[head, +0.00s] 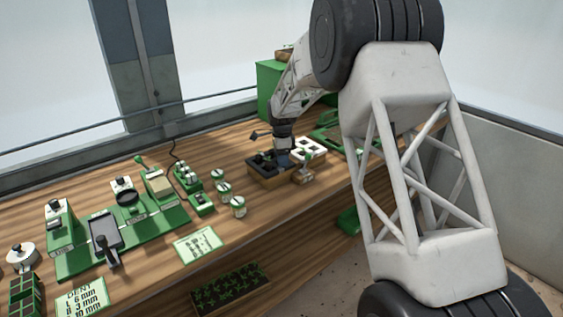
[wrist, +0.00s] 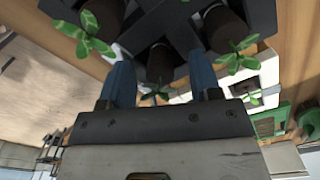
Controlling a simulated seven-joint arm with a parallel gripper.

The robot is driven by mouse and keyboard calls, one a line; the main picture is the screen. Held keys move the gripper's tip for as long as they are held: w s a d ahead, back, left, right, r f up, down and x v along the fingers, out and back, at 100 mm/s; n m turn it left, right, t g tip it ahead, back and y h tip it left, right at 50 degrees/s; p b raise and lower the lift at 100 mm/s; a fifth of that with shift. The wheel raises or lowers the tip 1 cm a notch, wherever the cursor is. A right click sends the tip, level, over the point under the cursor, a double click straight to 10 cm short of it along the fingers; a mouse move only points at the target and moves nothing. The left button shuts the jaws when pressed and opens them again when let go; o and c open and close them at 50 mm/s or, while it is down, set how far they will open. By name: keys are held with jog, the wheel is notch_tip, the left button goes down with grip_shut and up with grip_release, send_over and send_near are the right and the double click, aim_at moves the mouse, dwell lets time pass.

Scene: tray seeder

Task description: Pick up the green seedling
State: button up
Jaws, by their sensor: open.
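Several green seedlings in dark soil plugs show in the wrist view, one at left (wrist: 86,36), one at right (wrist: 236,58) and one low in the middle (wrist: 155,96). They stand in a black tray (wrist: 185,35). My gripper (wrist: 160,66) is open. Its two blue fingers lie either side of the middle plug, with a gap visible on each side. In the head view my gripper (head: 284,158) is down at the black tray (head: 262,172), and the arm hides part of it. Which seedling the task means, I cannot tell.
A white tray with square openings (head: 310,147) stands just right of the black tray. A small wooden pot with a plant (head: 303,175) is in front. Green-lidded jars (head: 238,207) and a green tool board (head: 135,235) are to the left. Bare wooden bench lies between.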

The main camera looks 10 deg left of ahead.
jog(key=shift+c, duration=0.3)
jog(key=c, duration=0.9)
jog(key=shift+c, duration=0.2)
jog(key=shift+r, duration=0.1)
jog(key=shift+r, duration=0.75)
notch_tip(320, 180, up, 2)
jog(key=shift+r, duration=0.1)
jog(key=s+d, duration=0.2)
jog(key=s, duration=0.5)
jog(key=s+d+r, duration=0.1)
jog(key=s+d, duration=0.2)
jog(key=s, duration=0.5)
jog(key=shift+s, duration=0.1)
